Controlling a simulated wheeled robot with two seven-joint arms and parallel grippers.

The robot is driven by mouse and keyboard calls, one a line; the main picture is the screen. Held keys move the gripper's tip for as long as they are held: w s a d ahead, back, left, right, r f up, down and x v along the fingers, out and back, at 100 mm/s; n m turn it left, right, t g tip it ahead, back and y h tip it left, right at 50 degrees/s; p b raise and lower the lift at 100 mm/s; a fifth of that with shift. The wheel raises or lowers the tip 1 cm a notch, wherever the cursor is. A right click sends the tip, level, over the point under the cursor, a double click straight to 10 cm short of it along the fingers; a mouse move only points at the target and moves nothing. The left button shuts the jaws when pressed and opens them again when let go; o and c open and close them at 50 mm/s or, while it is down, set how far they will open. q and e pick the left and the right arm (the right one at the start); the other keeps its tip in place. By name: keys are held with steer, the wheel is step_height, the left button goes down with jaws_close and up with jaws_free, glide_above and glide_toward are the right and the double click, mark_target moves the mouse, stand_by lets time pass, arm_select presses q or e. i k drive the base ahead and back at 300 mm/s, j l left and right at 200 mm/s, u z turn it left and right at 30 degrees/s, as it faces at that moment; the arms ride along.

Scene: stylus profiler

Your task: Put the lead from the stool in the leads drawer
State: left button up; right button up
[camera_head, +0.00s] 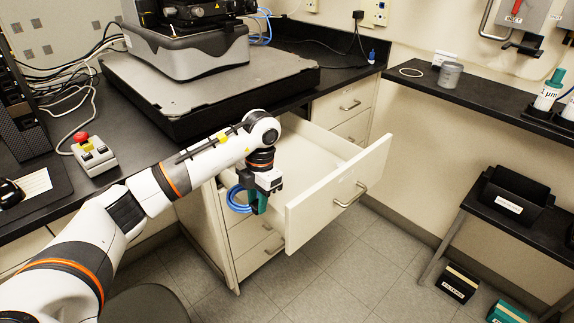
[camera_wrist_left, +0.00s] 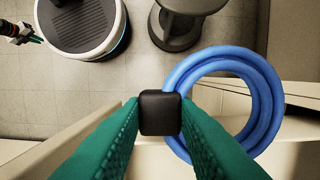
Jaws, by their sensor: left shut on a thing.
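The lead is a blue coil (camera_head: 237,199) with a black block-shaped connector (camera_wrist_left: 160,112). My left gripper (camera_head: 257,204) is shut on the connector between its green fingers, and the coil hangs beside them. The coil also shows in the left wrist view (camera_wrist_left: 274,95). The open white drawer (camera_head: 337,204) has a bar handle on its front. My left gripper is by the drawer's left side; I cannot tell its exact height over the rim. The stool (camera_wrist_left: 178,32) stands on the floor. What seems to be my right gripper (camera_wrist_left: 34,39) shows small, its opening unclear.
The black bench top (camera_head: 105,120) carries an instrument on a grey slab (camera_head: 215,90), just behind the drawer. A red-topped stop button box (camera_head: 92,155) stands at the left. A low black side table (camera_head: 490,215) stands at the right. The visible drawer floor looks clear.

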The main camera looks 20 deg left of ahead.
mark_target(289, 174)
steer(key=i, duration=0.9)
